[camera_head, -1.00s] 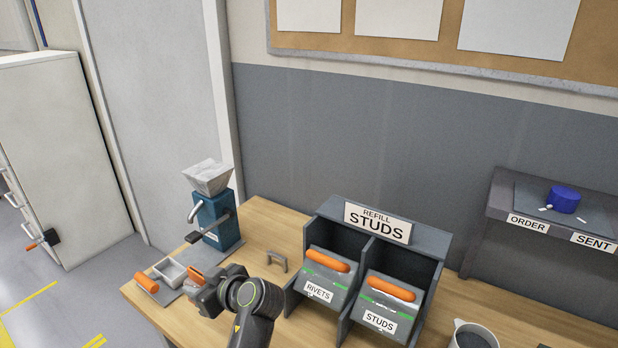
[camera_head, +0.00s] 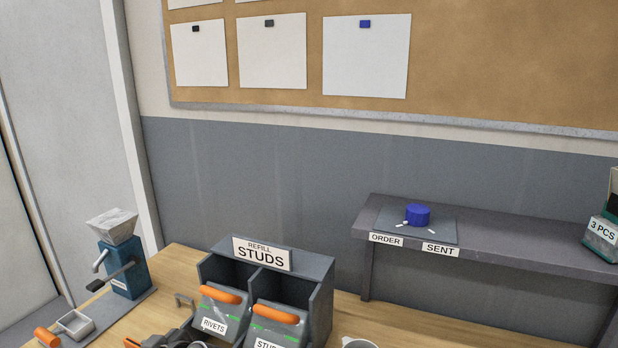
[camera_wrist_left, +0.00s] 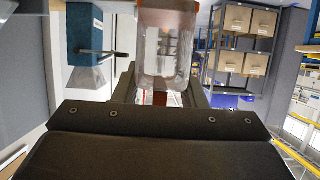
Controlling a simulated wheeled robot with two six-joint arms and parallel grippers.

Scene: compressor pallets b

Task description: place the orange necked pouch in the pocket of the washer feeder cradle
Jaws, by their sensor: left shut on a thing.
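In the left wrist view, a clear pouch (camera_wrist_left: 167,45) with orange at its edges is between the fingers of my left gripper (camera_wrist_left: 160,82), which is shut on it. In the head view my left gripper (camera_head: 160,342) is cut off at the bottom edge, with a bit of orange (camera_head: 132,342) beside it. A teal machine (camera_head: 123,270) with a pale hopper stands at the left end of the bench; it also shows upside down in the left wrist view (camera_wrist_left: 85,40). I cannot tell which part is the cradle pocket. My right gripper is not in view.
By the machine are a small grey tray (camera_head: 76,325) and an orange cylinder (camera_head: 46,337). A STUDS rack (camera_head: 318,290) holds two grey bins with orange handles. A shelf (camera_head: 500,245) at the right carries a blue round part (camera_head: 417,214) and a 3 PCS bin (camera_head: 603,230).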

